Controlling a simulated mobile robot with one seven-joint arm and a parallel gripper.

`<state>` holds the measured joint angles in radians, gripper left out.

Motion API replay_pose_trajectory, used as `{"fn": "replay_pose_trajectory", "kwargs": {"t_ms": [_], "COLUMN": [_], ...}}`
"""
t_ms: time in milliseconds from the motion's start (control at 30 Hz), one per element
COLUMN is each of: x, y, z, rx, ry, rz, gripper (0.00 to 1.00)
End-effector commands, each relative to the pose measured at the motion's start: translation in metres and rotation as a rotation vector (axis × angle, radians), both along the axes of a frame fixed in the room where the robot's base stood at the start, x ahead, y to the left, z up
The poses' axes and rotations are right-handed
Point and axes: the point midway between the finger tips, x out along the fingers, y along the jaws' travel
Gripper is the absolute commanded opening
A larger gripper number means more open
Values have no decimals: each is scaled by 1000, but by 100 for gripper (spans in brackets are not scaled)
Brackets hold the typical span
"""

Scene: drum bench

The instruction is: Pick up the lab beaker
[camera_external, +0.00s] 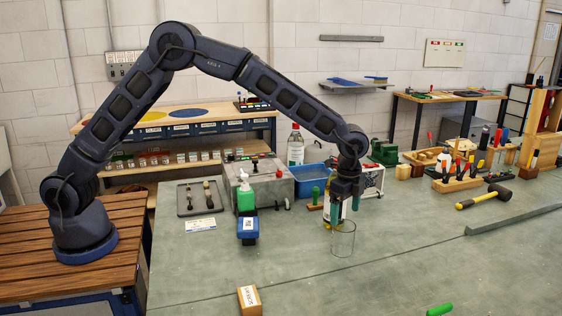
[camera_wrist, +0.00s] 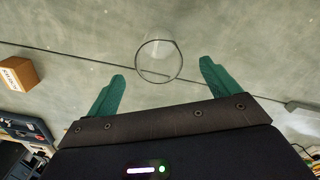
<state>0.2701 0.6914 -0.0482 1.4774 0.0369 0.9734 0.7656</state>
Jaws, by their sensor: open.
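The lab beaker (camera_external: 343,240) is a clear glass cylinder standing upright on the grey-green bench top, right of centre in the external view. In the wrist view the beaker (camera_wrist: 158,61) shows from above as a round rim, ahead of and between the two fingertips. My gripper (camera_external: 341,213) points down just above the beaker in the external view. Its green fingers (camera_wrist: 163,68) are spread apart in the wrist view with nothing between them. I cannot tell whether a finger touches the rim; part of the beaker's upper edge is overlapped by the fingers.
A labelled wooden block (camera_external: 249,300) sits at the front. A mallet (camera_external: 485,197) and a metal bar (camera_external: 515,219) lie right. Bench around the beaker is clear.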

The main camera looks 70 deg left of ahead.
Motion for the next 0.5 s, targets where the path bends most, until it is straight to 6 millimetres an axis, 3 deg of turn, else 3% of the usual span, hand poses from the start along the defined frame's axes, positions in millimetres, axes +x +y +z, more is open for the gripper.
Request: {"fn": "replay_pose_trajectory", "kwargs": {"t_ms": [233,500], "x": [-1,-1], "y": [0,-2], "z": [-36,-53], "rx": [1,0], "ry": [3,1], "rz": [1,0], "gripper": [88,88]}}
